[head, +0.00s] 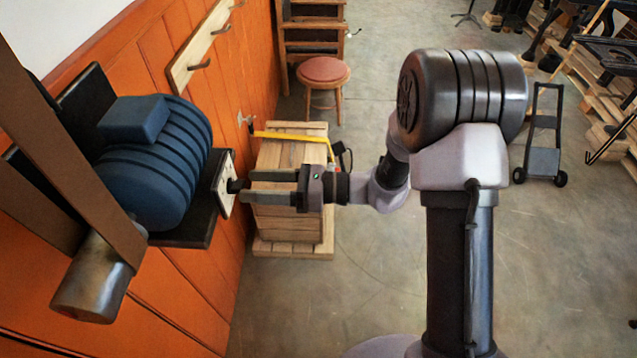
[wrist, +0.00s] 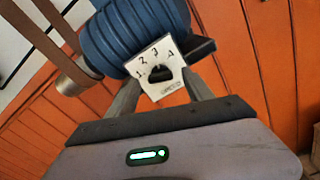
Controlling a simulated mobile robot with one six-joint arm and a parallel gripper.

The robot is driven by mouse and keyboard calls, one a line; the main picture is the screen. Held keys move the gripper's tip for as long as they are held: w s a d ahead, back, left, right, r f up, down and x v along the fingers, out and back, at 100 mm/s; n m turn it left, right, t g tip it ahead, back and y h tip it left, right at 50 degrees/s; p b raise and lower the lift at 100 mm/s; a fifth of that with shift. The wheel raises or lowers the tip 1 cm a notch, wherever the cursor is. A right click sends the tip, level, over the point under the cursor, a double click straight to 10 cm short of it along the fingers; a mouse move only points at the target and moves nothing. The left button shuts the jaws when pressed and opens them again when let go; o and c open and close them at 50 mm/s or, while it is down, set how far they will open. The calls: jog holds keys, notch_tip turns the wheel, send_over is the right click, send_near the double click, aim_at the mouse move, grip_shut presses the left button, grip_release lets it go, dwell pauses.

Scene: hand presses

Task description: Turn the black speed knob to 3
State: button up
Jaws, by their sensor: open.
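The black speed knob (head: 234,186) sticks out from a white dial plate (head: 224,192) below the blue motor (head: 153,165). In the wrist view the plate (wrist: 152,54) carries the numbers 1, 2, 3 and 4 in an arc above the knob (wrist: 160,74). I cannot tell which number the knob points to. My gripper (head: 243,187) is open and level with the knob, its fingertips close to the plate. In the wrist view my gripper (wrist: 163,80) has one finger on each side of the knob. Whether either finger touches it is unclear.
The motor sits on a black shelf (head: 190,238) on the orange wall, beside a brown belt (head: 70,130) and a metal pulley (head: 96,280). A wooden crate (head: 290,222) stands under my gripper, with a stool (head: 323,72) behind.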

jog(key=s+d, duration=0.1)
jog(key=d, duration=1.4)
jog(key=shift+d, duration=0.1)
